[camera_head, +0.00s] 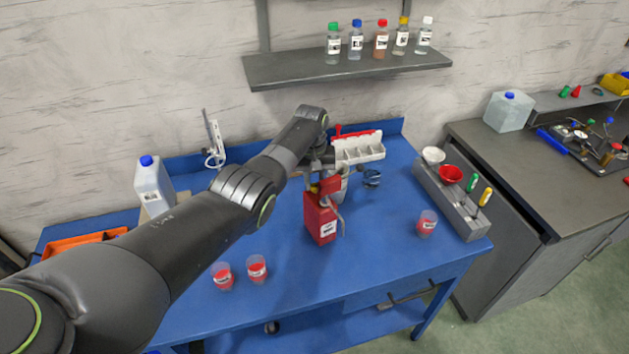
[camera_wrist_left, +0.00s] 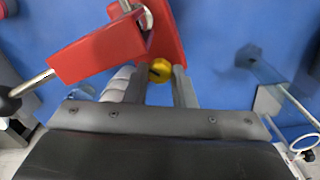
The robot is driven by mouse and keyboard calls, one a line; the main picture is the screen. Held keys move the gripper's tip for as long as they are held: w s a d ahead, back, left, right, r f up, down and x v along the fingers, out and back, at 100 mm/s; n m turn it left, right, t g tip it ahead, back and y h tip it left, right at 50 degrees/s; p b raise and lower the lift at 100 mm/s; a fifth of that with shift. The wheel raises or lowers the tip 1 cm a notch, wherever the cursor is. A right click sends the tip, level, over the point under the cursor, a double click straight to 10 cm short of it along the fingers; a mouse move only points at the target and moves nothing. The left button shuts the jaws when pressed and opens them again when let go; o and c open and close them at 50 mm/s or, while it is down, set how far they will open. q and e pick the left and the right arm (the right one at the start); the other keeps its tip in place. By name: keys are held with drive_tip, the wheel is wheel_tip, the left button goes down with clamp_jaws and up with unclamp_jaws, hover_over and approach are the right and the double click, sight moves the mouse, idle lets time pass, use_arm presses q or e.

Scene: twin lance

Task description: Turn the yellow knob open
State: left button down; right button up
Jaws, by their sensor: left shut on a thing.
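A red box-like device (camera_head: 320,222) with a white label stands upright on the blue table. It has a raised red part (camera_wrist_left: 98,55) and a bent metal tube in front. The small round yellow knob (camera_wrist_left: 160,70) sits against the red body in the left wrist view. My left gripper (camera_wrist_left: 163,76) has its two fingers on either side of the knob and is shut on it. In the head view my left arm reaches over the table and its hand is just behind and above the device. My right gripper is in neither view.
Cups with red contents stand on the blue table (camera_head: 360,265), two at front left (camera_head: 257,269) and one at right (camera_head: 427,224). A grey holder (camera_head: 447,200) stands at the right edge.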

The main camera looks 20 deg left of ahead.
sight(312, 185)
use_arm(q)
drive_tip(key=shift+r, duration=0.1)
drive_tip(key=c, duration=1.2)
unclamp_jaws()
drive_tip(key=shift+r, duration=0.45)
wheel_tip(312, 185, up, 17)
drive_tip(key=b, duration=0.1)
drive_tip(key=shift+s+a+f+b, duration=0.2)
drive_tip(key=shift+a+b, duration=0.1)
drive_tip(key=shift+a, duration=0.05)
drive_tip(key=shift+c, duration=0.5)
